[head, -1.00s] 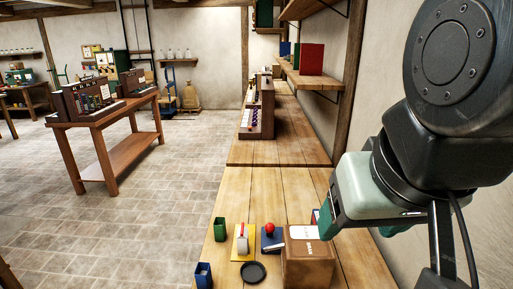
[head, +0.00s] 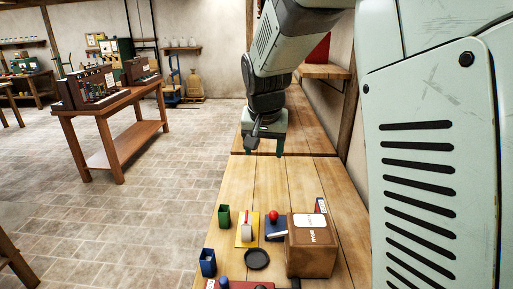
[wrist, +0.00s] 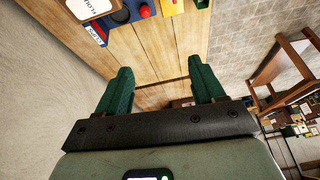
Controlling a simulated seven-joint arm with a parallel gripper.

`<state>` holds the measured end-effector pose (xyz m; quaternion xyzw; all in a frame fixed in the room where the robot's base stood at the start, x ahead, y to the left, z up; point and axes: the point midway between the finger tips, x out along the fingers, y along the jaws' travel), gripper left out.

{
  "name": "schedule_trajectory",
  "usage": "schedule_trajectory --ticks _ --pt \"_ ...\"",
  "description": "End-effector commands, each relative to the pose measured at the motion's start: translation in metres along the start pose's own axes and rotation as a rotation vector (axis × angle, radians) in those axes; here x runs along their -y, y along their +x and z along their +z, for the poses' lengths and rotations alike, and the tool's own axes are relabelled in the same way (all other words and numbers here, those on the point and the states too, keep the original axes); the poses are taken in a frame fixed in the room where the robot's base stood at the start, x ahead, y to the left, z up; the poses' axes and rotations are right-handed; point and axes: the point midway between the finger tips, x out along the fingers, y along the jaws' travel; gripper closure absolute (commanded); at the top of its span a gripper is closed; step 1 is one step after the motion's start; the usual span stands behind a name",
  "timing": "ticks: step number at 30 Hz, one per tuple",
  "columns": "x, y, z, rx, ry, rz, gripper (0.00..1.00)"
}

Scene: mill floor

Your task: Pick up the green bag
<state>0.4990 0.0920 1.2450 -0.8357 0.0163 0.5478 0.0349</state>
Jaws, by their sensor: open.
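A small green open-topped item (head: 223,218), the only thing here that fits the green bag, stands upright at the left edge of the wooden bench (head: 240,180) in the head view.
A wall stands right. The bench beneath my gripper looks clear.

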Motion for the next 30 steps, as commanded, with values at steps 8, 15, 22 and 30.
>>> schedule_trajectory --ticks 8,15,22,30 --pt "0.084 0.151 -0.007 0.019 -0.010 0.025 0.32" --pt "0.129 0.242 0.017 0.018 -0.026 0.032 0.32" --pt "0.138 0.276 0.026 0.017 -0.028 0.033 0.32" --pt "0.137 0.314 0.027 0.017 -0.029 0.033 0.32"
